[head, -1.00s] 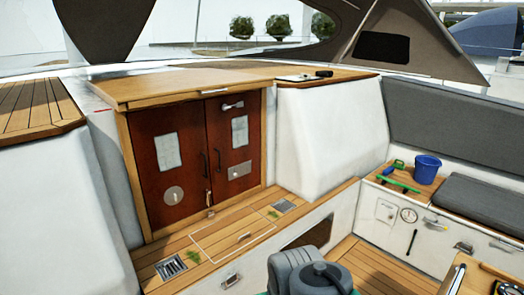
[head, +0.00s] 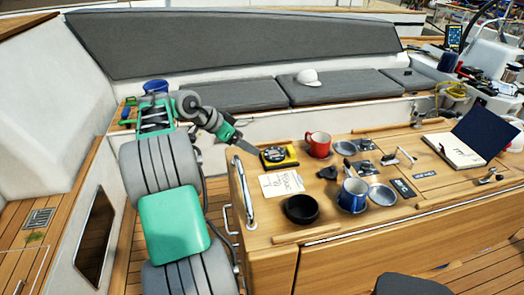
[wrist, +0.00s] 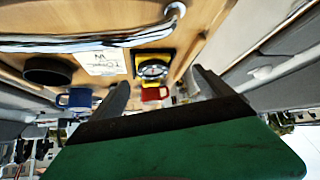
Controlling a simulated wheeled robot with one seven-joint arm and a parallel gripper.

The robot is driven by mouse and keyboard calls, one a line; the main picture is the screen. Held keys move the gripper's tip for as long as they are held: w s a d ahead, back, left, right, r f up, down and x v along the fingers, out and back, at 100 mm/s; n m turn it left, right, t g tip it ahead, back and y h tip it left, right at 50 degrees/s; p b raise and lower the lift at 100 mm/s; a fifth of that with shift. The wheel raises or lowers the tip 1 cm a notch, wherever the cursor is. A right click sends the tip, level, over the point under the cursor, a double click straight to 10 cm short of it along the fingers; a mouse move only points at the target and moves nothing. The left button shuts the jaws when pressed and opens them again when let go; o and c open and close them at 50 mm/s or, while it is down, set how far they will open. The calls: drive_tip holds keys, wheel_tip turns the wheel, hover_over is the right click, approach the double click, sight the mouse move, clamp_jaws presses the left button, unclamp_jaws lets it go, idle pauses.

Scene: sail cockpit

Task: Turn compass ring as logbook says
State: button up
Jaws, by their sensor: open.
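The compass (head: 279,155), a black dial in a yellow body, lies on the wooden cockpit table (head: 262,222) near its left end. It also shows in the wrist view (wrist: 152,70), between and beyond the finger tips. The logbook (head: 457,148) lies open at the table's right, with a dark blue cover and a few marks too small to read. A loose handwritten paper (head: 282,184) lies in front of the compass. My gripper (head: 251,147) is open and empty, left of the compass and apart from it. Its two fingers spread wide in the wrist view (wrist: 160,85).
A red mug (head: 318,145) stands close right of the compass. A black bowl (head: 301,209), a blue mug (head: 352,195) and plates are further forward. A metal rail (head: 243,192) runs along the table's left end. A blue bucket (head: 155,87) stands on the bench behind my arm.

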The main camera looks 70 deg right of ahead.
sight(273, 154)
drive_tip(key=shift+m+g, duration=0.4)
drive_tip(key=shift+m, duration=0.3)
drive_tip(key=s, duration=0.1)
drive_tip(key=s+d, duration=0.1)
drive_tip(key=s+f, duration=0.1)
drive_tip(key=shift+s+d, duration=0.3)
drive_tip(key=shift+s, duration=0.05)
drive_tip(key=x, duration=0.6)
drive_tip(key=shift+a+p, duration=0.1)
drive_tip(key=shift+p, duration=0.25)
drive_tip(key=shift+s+f, duration=0.15)
drive_tip(key=shift+f, duration=0.15)
drive_tip(key=shift+c, duration=0.5)
drive_tip(key=c, duration=1.3)
drive_tip(key=shift+f+b, duration=0.15)
drive_tip(key=shift+b, duration=0.35)
